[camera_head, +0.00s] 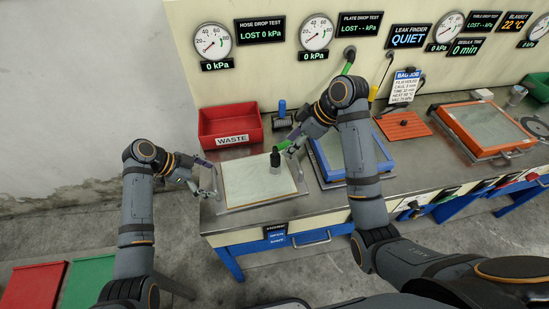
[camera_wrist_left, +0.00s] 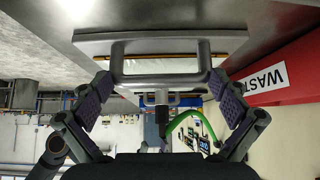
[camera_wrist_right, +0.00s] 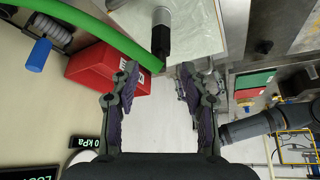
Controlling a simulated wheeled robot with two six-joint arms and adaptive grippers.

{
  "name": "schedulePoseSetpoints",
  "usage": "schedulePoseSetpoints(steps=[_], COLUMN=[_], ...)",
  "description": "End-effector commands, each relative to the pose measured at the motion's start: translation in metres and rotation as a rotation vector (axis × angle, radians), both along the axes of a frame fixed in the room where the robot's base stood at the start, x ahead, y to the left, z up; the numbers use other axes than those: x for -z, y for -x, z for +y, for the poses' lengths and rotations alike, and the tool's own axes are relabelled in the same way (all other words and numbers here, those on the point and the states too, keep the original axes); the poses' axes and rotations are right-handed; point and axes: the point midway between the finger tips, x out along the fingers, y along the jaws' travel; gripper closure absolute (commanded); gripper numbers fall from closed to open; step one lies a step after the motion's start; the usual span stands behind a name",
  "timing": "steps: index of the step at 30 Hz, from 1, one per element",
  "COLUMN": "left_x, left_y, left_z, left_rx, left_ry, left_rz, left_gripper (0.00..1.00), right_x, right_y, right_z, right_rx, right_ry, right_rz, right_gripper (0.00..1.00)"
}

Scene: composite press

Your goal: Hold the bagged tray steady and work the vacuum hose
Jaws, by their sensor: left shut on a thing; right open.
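The bagged tray (camera_head: 259,181) lies flat on the steel bench, a pale sheet under clear film with metal handles. My left gripper (camera_head: 206,190) is shut on its left handle, which spans between the fingers in the left wrist view (camera_wrist_left: 160,52). A dark coupling (camera_head: 275,158) stands upright on the tray's far part; it also shows in the right wrist view (camera_wrist_right: 161,36). The green vacuum hose (camera_wrist_right: 95,25) curves to this coupling; I cannot tell whether it is seated. My right gripper (camera_wrist_right: 160,95) is open and empty, close to the coupling and hose.
A red waste bin (camera_head: 230,126) stands behind the tray. A blue-framed tray (camera_head: 375,153) lies to the right, partly behind my right arm. An orange-framed tray (camera_head: 484,128) is farther right. Gauges line the back panel; the hose drop display (camera_head: 260,30) reads LOST 0 kPa.

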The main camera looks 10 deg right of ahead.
Motion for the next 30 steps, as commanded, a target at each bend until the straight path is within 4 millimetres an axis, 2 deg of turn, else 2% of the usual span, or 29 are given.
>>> schedulePoseSetpoints(steps=[1, 8, 21, 30], left_x=[0.008, 0.008, 0.008, 0.008], left_y=[0.003, 0.003, 0.003, 0.003], left_z=[0.001, 0.001, 0.001, 0.001], left_rx=[-0.002, -0.002, -0.002, -0.002], left_ry=[-0.007, -0.007, -0.006, -0.006], left_rz=[0.014, 0.014, 0.014, 0.014], left_gripper=[0.42, 0.42, 0.42, 0.42], right_x=[0.001, 0.008, 0.065, 0.080], right_y=[0.002, 0.001, -0.013, -0.018], right_z=[0.002, 0.006, 0.035, 0.042], right_rx=[-0.017, -0.022, -0.019, -0.018], right_ry=[-0.006, -0.009, -0.008, -0.006], right_rz=[0.003, 0.006, 0.007, 0.005], right_gripper=[0.54, 0.54, 0.54, 0.54])
